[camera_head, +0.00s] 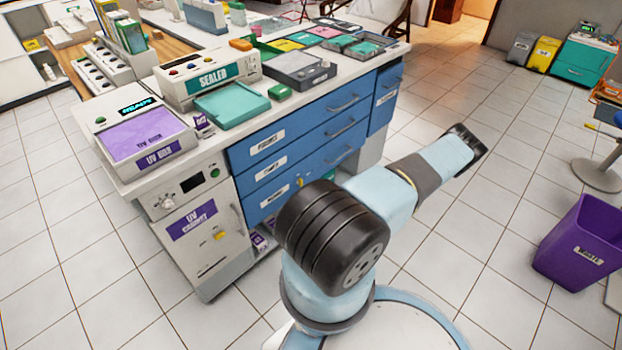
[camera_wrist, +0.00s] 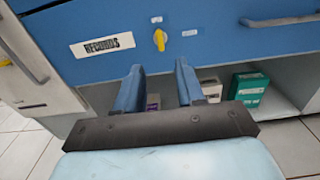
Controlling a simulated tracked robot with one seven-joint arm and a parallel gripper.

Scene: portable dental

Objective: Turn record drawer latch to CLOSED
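The record drawer (camera_wrist: 215,55) is a blue front with a label reading RECORDS; it also shows as the lowest blue drawer in the head view (camera_head: 284,202). Its yellow latch (camera_wrist: 159,40) is a small knob standing roughly upright. It also shows beside my arm in the head view (camera_head: 300,182). Small white labels sit above the latch and to its right, too small to read. My gripper (camera_wrist: 158,72) is open and empty, its two blue fingers apart, below the latch in the wrist view and not visibly touching it. The head view does not show the gripper.
Under the drawer is an open shelf (camera_wrist: 285,108) with a green box (camera_wrist: 248,88) and other small boxes. A UV cabinet (camera_head: 197,228) stands left of the drawers. A purple waste bin (camera_head: 580,245) stands at right; the tiled floor between is clear.

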